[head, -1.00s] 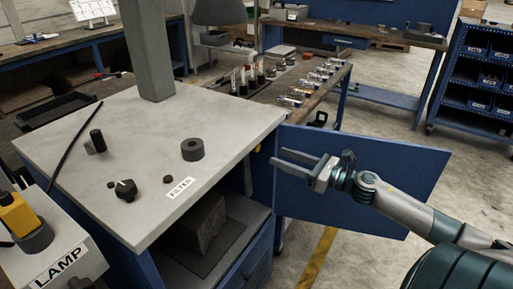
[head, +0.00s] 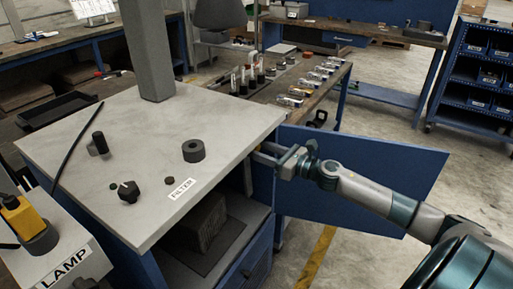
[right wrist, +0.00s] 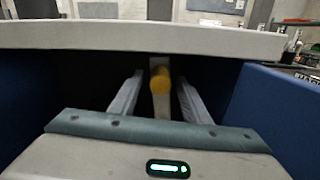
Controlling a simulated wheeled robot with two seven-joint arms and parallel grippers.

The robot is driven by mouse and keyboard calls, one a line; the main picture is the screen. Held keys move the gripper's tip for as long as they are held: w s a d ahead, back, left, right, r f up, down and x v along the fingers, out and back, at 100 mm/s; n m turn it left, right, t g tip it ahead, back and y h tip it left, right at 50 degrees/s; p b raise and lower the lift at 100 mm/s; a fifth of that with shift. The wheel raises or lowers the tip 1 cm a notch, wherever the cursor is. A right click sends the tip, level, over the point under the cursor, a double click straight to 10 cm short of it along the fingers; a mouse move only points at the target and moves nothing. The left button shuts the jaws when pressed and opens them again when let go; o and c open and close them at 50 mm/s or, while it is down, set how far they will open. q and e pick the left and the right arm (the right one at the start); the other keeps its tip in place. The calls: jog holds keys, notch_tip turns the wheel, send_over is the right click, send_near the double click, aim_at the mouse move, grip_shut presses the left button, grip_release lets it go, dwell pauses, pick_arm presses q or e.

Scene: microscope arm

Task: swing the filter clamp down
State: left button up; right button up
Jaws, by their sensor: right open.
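In the right wrist view a yellow rounded grip (right wrist: 160,80) stands in front of a pale upright bar, just below the underside of the table top. It looks like the clamp's handle. My right gripper (right wrist: 159,88) is open, with one finger on each side of the yellow grip and gaps on both sides. In the head view my right gripper (head: 261,153) reaches in at the right edge of the table top, and the yellow grip cannot be made out there. The FILTER label (head: 181,189) lies near the table's front edge. My left gripper is out of view.
The pale table top (head: 130,205) hangs directly above my right gripper. A blue panel (head: 355,165) stands to the right, behind my right forearm. A dark ring (head: 193,151) and several knobs sit on top. The LAMP box (head: 60,265) is at the lower left.

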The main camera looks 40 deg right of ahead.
jog(key=shift+w+a, duration=0.1)
jog(key=shift+w, duration=0.1)
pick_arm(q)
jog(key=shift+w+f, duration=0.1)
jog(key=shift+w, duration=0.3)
pick_arm(e)
grip_shut()
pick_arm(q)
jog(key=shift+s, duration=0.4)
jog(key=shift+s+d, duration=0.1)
pick_arm(e)
jog(key=shift+a, duration=0.15)
